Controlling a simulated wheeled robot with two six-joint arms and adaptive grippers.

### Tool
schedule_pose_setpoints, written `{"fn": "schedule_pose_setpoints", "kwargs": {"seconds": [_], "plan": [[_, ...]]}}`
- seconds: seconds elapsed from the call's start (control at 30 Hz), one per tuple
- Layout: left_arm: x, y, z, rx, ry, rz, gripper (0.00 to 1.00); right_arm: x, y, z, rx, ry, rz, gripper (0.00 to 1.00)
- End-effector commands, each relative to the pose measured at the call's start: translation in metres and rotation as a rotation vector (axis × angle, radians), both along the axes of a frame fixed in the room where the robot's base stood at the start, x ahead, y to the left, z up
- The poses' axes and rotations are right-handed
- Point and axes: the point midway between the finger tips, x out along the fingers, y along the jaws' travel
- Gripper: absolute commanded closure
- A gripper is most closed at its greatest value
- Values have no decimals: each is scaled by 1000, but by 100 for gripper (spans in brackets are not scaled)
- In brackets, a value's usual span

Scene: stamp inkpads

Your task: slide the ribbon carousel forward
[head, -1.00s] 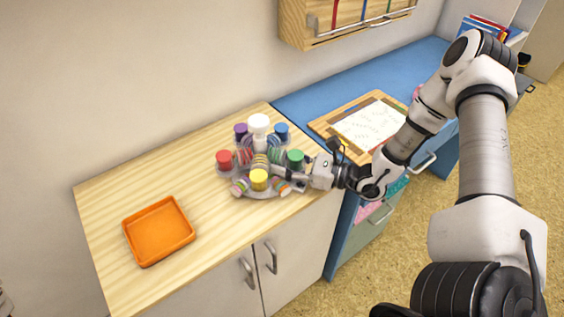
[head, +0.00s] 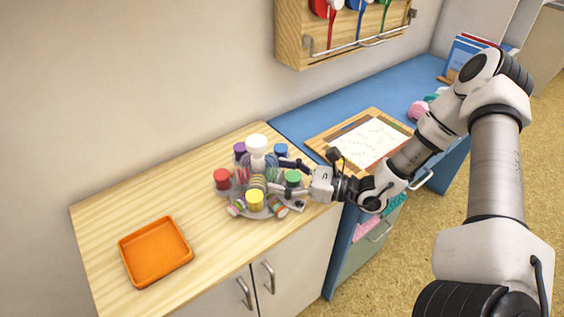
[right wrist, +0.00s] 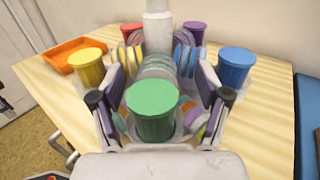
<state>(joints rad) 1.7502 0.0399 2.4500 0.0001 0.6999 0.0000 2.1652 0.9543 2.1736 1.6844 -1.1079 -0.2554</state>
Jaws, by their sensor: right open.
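The ribbon carousel (head: 268,212) stands on the wooden counter. It is a clear round stand with a white-topped central post (head: 256,146), coloured lidded jars and striped ribbon rolls. My right gripper (head: 279,174) is open at its right side, one finger on each side of the green-lidded jar (head: 292,178). In the right wrist view the green jar (right wrist: 153,110) sits between the spread fingers, with the post (right wrist: 158,30) behind it. I cannot tell whether the fingers touch anything. My left gripper is not in view.
An empty orange tray (head: 155,252) lies at the counter's front left. The counter (head: 180,200) is clear between tray and carousel. A blue desk (head: 310,135) with a wooden clipboard (head: 350,145) adjoins on the right. A wall rack (head: 345,35) hangs above.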

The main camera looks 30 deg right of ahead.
Motion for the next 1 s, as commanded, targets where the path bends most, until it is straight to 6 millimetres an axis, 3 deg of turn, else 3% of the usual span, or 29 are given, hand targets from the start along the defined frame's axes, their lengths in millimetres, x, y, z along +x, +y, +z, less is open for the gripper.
{"fn": "schedule_pose_setpoints", "kwargs": {"seconds": [0.2,0.4,1.0], "plan": [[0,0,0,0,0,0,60,0,-1,49,5,-9,-3,24],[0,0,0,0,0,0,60,0,0,74,3,-4,-1,24],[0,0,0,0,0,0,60,-1,0,77,1,1,1,24]]}}
